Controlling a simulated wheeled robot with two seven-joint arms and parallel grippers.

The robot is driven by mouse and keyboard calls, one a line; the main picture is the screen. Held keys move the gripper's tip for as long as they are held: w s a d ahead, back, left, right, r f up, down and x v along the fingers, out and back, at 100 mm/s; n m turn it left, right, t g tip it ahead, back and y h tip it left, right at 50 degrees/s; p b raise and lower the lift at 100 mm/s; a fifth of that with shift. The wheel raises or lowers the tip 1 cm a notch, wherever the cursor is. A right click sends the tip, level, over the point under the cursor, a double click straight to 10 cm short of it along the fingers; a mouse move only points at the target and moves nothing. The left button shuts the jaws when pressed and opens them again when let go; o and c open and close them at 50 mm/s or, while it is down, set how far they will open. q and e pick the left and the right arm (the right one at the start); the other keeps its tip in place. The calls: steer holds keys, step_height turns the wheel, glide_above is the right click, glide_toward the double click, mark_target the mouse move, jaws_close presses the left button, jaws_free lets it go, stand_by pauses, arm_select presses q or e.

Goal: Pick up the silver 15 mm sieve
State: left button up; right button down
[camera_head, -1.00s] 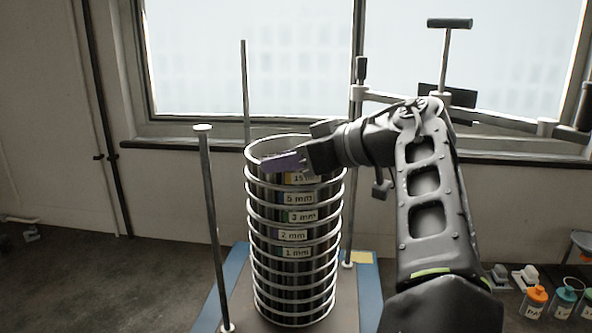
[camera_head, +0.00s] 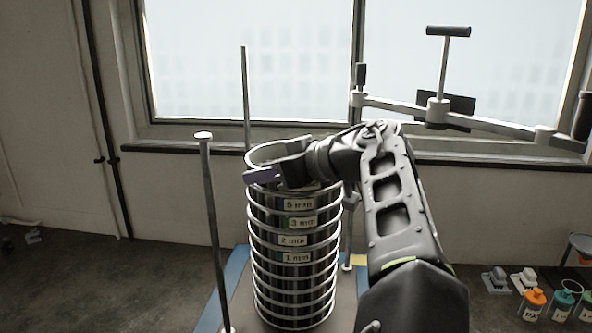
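The stack of silver sieves stands upright in the lower middle. The finger gap and any contact cannot be made out.
Upright rods stand left of the stack (camera_head: 213,220) and behind it (camera_head: 246,95). A clamp bar with a T-handle (camera_head: 438,112) is at the upper right. Bottles (camera_head: 533,302) stand at the lower right. The blue-edged base (camera_head: 236,268) is under the stack.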

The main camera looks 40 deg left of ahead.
stand_by(0.4)
arm_select(q)
jaws_close()
steer(key=shift+f, duration=0.1)
stand_by(1.2)
